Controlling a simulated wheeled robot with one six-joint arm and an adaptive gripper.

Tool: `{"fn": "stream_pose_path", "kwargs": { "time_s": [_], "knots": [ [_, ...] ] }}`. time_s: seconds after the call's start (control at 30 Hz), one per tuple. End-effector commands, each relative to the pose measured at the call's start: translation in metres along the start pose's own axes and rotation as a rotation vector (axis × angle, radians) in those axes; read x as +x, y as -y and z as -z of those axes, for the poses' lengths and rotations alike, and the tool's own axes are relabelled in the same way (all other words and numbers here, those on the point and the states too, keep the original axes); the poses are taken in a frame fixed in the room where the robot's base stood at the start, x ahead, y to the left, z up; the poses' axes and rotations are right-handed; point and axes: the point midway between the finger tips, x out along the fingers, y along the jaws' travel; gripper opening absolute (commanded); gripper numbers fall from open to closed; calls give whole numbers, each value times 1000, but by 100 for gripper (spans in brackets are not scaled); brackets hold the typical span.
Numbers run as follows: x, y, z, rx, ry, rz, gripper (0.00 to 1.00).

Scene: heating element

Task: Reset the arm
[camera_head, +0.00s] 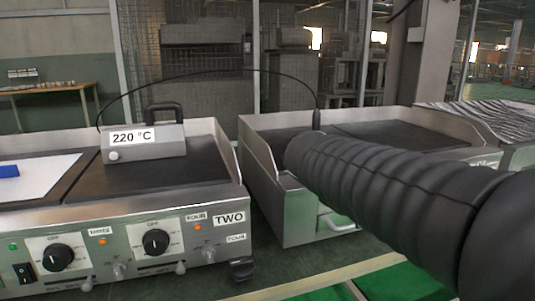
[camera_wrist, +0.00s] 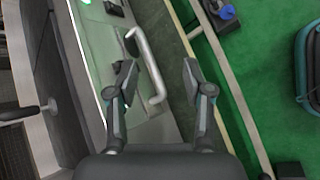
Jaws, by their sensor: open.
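My arm in its black ribbed sleeve reaches from the right over the right-hand griddle (camera_head: 262,170) in the head view. The gripper itself does not show there. In the wrist view my gripper (camera_wrist: 160,70) is open, with a finger on each side. A curved metal handle (camera_wrist: 150,68) on the griddle's front shows between the fingers, close to the left finger; I cannot tell if they touch. Nothing appears to be held.
The left griddle (camera_head: 204,220) has knobs and a "TWO" label. A temperature unit (camera_head: 143,140) reading 220 °C stands on it, with a black cable arching right. A blue block (camera_head: 9,171) lies on a white sheet (camera_head: 38,176). Green floor (camera_wrist: 268,75) lies beyond the table edge.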

Motion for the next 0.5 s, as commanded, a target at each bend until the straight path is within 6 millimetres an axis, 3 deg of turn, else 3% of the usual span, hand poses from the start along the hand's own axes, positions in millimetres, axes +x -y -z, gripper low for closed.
{"fn": "stream_pose_path", "kwargs": {
  "time_s": [0.1,0.3,0.5],
  "knots": [
    [2,55,-14,263,-111,104,51],
    [-3,141,-14,740,-268,299,51],
    [-12,201,-2,1156,-368,475,51]
  ]
}}
